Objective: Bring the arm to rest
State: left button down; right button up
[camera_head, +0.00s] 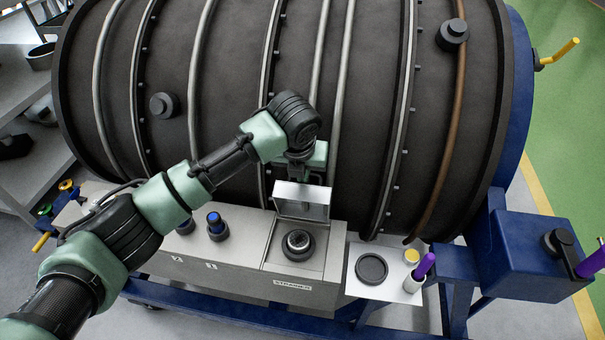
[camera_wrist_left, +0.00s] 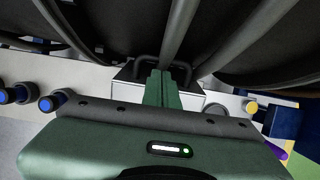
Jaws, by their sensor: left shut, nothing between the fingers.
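My left arm comes in from the left in the head view and bends down at the wrist in front of the dark barrel. My left gripper (camera_head: 301,172) is above and behind the raised lid (camera_head: 302,202) of the strainer box; its tips are partly hidden there. In the left wrist view its green fingers (camera_wrist_left: 163,88) are together, with nothing between them. They overlap a dark handle (camera_wrist_left: 139,68) in that picture; I cannot tell whether they touch it. My right gripper is in neither view.
The strainer box (camera_head: 310,292) holds a round dark fitting (camera_head: 298,244) under its open lid. Blue-topped knobs (camera_head: 217,226) stand left of it. A white shelf to its right holds a black disc (camera_head: 371,268), a yellow cap (camera_head: 411,256) and a purple-handled tool (camera_head: 424,266). The ribbed barrel (camera_head: 375,100) stands close behind.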

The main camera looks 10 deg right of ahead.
pick_arm(q)
jog(key=d+b+v, duration=0.1)
jog(key=b+v, duration=0.1)
jog(key=v, duration=0.5)
jog(key=s+a+f+n+h, duration=0.4)
jog(key=s+f+n, duration=0.8)
jog(key=n, duration=0.4)
jog(key=s+a+f+n+y, duration=0.3)
jog(key=s+a+f+n, duration=0.2)
jog(key=s+a+n, duration=0.55)
jog(key=s+a+f+n+y, duration=0.2)
jog(key=s+a+f+n, duration=0.4)
jog(key=a+n, duration=0.65)
jog(key=s+a+f+m+g, duration=0.1)
jog(key=s+f+m+g, duration=0.15)
jog(key=f, duration=2.55)
jog(key=s+a+f+b, duration=0.1)
jog(key=s+a+f, duration=0.2)
jog(key=s+f, duration=1.2)
jog(key=shift+s+b, duration=0.3)
jog(key=shift+s, duration=0.75)
